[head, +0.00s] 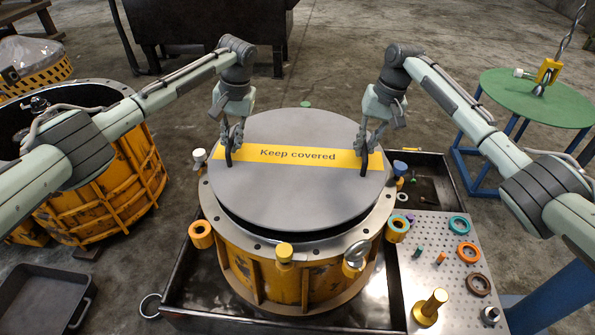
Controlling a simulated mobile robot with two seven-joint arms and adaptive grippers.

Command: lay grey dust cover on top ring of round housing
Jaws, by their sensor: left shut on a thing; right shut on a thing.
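The grey dust cover (295,193) is a large flat disc with a yellow "Keep covered" band across it. It is over the round orange housing (262,272), whose grey top ring (290,253) shows at the front and sides. A dark gap shows between the cover's front edge and the ring; the cover looks slightly raised, and contact at the back is hidden. My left gripper (231,150) is shut on the cover's left black handle. My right gripper (363,158) is shut on its right black handle.
The housing stands in a dark tray (190,306). Orange and yellow fittings surround its rim. A perforated board (445,255) with rings and small parts is at right. Another open orange housing (125,185) stands at left. A green round table (537,97) is at back right.

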